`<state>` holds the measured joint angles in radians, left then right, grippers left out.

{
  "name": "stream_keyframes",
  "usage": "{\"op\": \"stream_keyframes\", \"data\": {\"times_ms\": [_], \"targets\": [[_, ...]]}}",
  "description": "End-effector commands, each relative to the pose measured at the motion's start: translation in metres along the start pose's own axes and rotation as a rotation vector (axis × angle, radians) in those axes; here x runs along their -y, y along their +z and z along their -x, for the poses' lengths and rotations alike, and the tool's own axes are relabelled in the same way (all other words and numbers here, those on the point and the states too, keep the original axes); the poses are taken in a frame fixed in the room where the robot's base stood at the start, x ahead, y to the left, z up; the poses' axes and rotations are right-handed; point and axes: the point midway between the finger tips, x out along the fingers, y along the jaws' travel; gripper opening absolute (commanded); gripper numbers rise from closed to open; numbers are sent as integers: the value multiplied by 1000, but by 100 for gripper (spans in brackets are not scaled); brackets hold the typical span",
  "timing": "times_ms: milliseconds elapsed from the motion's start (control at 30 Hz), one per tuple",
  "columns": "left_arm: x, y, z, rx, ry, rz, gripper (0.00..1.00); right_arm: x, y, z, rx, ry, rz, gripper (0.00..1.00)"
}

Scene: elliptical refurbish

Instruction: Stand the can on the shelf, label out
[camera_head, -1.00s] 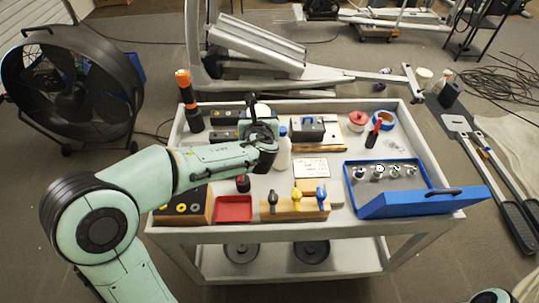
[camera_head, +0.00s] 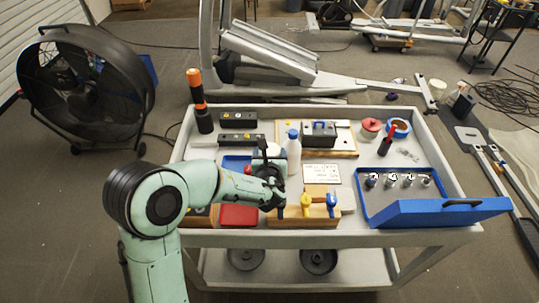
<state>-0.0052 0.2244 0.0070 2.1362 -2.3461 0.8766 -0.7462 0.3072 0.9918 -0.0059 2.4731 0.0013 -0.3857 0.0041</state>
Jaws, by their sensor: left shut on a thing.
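My left gripper (camera_head: 272,190) is over the middle of the cart top, just behind the wooden block with yellow and blue clips. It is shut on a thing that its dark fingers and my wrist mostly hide. I cannot tell whether that thing is the can, and no label shows. The small dark-topped red can of the earlier frame is out of sight in the area my forearm covers. The cart's lower shelf (camera_head: 290,275) carries two dark round plates. My right gripper is not in view.
A white bottle with a blue cap (camera_head: 292,152) stands close behind my left gripper. A red tray (camera_head: 239,216) lies below my forearm. The wooden clip block (camera_head: 303,214) is at the cart's front. An open blue case (camera_head: 435,212) is at right. A fan (camera_head: 80,90) stands at left.

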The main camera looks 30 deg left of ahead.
Motion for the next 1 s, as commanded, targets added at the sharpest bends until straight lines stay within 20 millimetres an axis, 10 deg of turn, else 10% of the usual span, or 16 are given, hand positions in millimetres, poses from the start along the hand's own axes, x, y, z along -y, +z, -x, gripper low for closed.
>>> {"op": "stream_keyframes", "data": {"times_ms": [300,333,400,767,1000], "targets": [[0,-1,-1,4,1,1,0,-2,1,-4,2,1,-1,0],[0,-2,-1,0,1,0,80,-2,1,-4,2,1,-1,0],[0,-2,-1,0,1,0,99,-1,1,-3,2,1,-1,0],[0,2,0,1,1,0,99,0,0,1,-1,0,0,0],[1,2,40,3,-4,2,99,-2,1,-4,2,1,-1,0]]}}
